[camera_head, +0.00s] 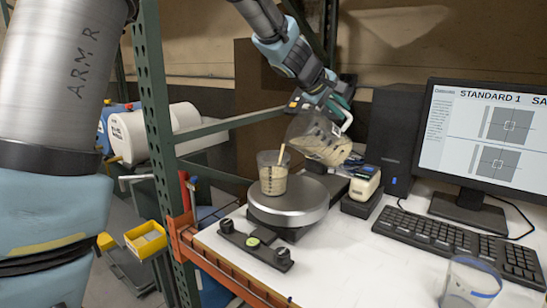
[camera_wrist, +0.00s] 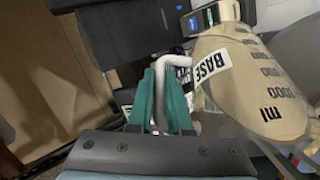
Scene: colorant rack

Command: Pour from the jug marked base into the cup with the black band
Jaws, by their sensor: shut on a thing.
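The clear jug marked BASE (camera_head: 322,141) is tilted well over, its lip to the left, with beige liquid inside. In the wrist view its BASE label and measuring marks show on the jug (camera_wrist: 255,85). My gripper (camera_head: 342,101) is shut on the jug's white handle; its green fingers (camera_wrist: 162,100) close around the handle in the wrist view. A beige stream (camera_head: 281,153) runs from the lip into a clear cup (camera_head: 272,177), which seems to have a dark band. The cup stands upright, part filled with beige, on the round scale pan (camera_head: 290,205).
Another clear cup with a blue band (camera_head: 470,284) stands at the table's front right. A small white-and-dark device (camera_head: 364,184) sits right of the scale. A keyboard (camera_head: 455,240) and monitor (camera_head: 485,140) fill the right.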

